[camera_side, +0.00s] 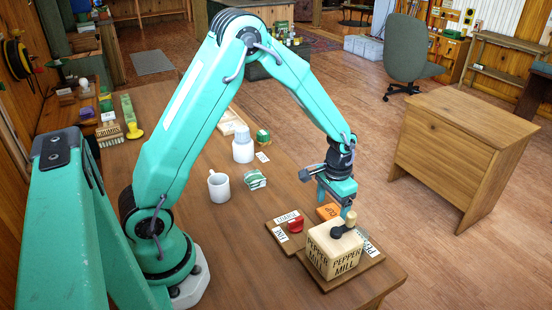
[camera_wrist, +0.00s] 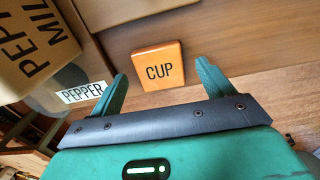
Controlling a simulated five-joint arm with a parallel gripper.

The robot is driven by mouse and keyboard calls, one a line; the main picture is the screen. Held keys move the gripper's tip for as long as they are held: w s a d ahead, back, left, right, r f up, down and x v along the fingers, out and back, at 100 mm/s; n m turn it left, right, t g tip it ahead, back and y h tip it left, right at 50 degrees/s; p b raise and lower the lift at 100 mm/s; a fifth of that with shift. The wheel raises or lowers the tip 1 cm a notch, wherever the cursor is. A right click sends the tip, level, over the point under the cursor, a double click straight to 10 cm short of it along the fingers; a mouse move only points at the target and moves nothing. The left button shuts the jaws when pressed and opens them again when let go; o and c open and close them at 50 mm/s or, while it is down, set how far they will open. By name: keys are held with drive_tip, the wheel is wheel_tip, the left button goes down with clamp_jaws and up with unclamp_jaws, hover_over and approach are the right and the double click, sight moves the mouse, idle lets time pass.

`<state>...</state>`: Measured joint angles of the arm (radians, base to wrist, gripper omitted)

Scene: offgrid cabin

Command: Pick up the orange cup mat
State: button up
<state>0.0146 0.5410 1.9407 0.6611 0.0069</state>
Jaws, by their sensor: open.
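The orange cup mat (camera_side: 327,211) is a small square marked CUP, behind the pepper mill on the wooden board in the side view. In the wrist view the orange cup mat (camera_wrist: 159,66) lies beyond and between my fingertips. My gripper (camera_side: 335,196) is open and points down close above the mat. In the wrist view my gripper (camera_wrist: 161,72) has its green fingers spread, one to each side of the mat, with nothing between them. I cannot tell the exact height left between fingertips and mat.
The boxy pepper mill (camera_side: 334,249) with a dark crank stands right beside the mat; it also shows in the wrist view (camera_wrist: 30,45). A PEPPER label (camera_wrist: 82,93) lies near one finger.

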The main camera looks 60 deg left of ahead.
drive_tip(key=shift+f, duration=0.55)
drive_tip(key=c, duration=1.1)
